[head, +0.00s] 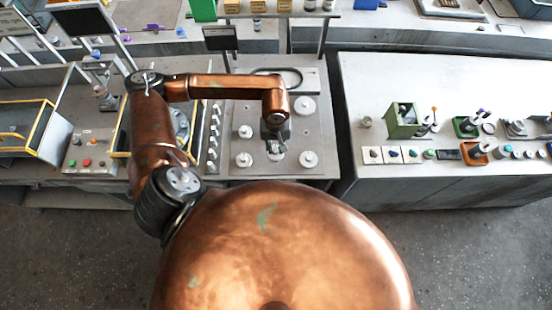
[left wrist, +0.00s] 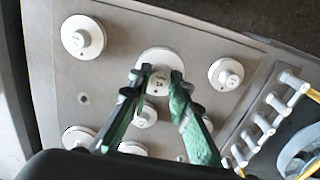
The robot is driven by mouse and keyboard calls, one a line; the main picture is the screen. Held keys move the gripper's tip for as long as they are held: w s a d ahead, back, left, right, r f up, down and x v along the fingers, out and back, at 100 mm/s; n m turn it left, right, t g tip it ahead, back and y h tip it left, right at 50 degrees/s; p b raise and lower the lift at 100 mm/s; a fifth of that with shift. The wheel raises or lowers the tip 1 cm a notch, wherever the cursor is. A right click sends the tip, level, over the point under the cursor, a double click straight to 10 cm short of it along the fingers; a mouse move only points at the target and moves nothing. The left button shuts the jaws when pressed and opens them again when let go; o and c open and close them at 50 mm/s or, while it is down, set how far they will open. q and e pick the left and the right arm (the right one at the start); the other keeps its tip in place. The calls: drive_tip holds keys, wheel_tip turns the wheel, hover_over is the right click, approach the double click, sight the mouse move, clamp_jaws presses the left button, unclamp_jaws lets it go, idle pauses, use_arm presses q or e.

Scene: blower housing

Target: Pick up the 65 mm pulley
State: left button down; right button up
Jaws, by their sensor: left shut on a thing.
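My left gripper (left wrist: 160,74) is shut on the hub of a white pulley (left wrist: 159,58), with one green-padded finger on each side. The pulley's rim shows beyond the fingertips. Its hub carries small dark marks that are too small to read, so I cannot confirm its size. In the head view the left gripper (head: 276,142) points down over this pulley (head: 277,156) at the front middle of a grey plate (head: 262,112). I cannot tell whether the pulley touches the plate or is just above it. My right gripper is not in view.
Several other white pulleys stand around it on the plate, such as a large one (head: 305,105), a front left one (head: 243,160) and a front right one (head: 308,159). A row of small pegs (head: 214,138) lies left of the plate. A white table (head: 385,85) stands right, past a gap.

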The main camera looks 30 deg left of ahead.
use_arm(q)
drive_tip(key=s+d+r, duration=0.2)
drive_tip(key=s+d, duration=0.2)
drive_tip(key=s, duration=0.3)
drive_tip(key=shift+s+d+b, duration=0.3)
drive_tip(key=shift+d+b, duration=0.1)
idle(0.4)
